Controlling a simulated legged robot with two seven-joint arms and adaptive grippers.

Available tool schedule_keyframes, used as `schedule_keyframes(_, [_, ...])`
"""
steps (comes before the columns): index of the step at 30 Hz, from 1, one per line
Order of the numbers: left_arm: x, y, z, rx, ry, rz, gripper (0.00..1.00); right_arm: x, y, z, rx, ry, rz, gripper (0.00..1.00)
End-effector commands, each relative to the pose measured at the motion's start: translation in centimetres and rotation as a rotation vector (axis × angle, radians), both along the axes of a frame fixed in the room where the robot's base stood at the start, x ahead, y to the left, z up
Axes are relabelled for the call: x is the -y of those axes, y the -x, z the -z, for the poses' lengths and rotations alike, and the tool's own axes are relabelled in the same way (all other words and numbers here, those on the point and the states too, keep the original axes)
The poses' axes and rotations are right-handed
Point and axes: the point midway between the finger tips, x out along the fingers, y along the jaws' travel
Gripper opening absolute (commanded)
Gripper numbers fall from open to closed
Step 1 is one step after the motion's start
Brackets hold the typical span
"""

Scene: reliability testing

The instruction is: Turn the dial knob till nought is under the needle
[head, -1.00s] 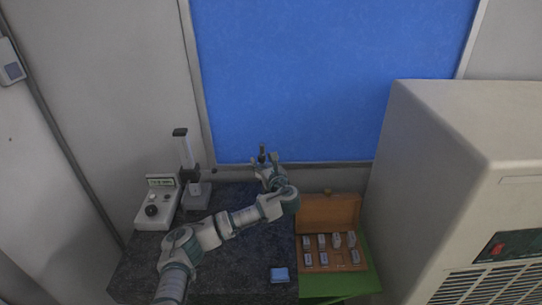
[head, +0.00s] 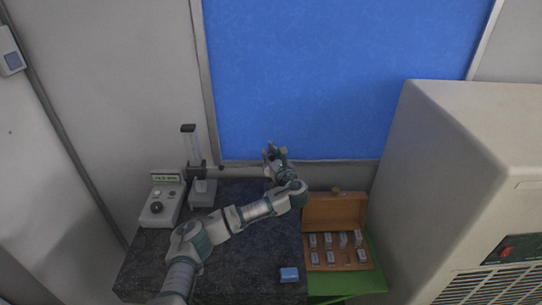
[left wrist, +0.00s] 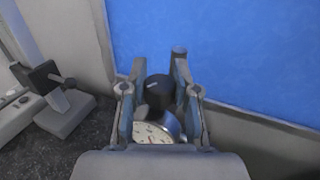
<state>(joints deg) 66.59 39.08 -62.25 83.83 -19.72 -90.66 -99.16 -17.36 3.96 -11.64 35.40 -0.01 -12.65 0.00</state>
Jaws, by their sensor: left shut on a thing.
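In the left wrist view, a black knob (left wrist: 158,90) with a pale line on its top stands between the fingers of my left gripper (left wrist: 153,95). The gripper is shut on it. Below the knob, a round pale dial face (left wrist: 150,132) with dark and reddish marks is partly hidden by the gripper's own body. Its figures are too small to read, and I cannot make out the needle. In the head view my left gripper (head: 275,154) is at the back edge of the dark bench, below the blue panel, and it hides most of the dial. My right gripper is not in view.
A grey meter box (head: 160,205) and a small stand (head: 202,190) are at the bench's back left. A blue block (head: 289,274) lies near its right edge. An open wooden case (head: 335,212) of metal blocks sits on a green surface to the right.

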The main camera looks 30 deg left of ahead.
Motion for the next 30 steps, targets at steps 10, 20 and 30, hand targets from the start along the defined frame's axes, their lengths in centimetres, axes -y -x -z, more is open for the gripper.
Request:
schedule_keyframes(10, [0.0,0.5,0.7,-0.019,-0.004,-0.028,0.0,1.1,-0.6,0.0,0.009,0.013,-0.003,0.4])
schedule_keyframes(20, [0.3,0.5,0.7,-0.02,-0.004,-0.021,0.0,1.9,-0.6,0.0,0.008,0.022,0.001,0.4])
schedule_keyframes(30, [0.5,0.5,0.7,-0.02,-0.005,-0.02,0.0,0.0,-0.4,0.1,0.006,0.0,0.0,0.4])
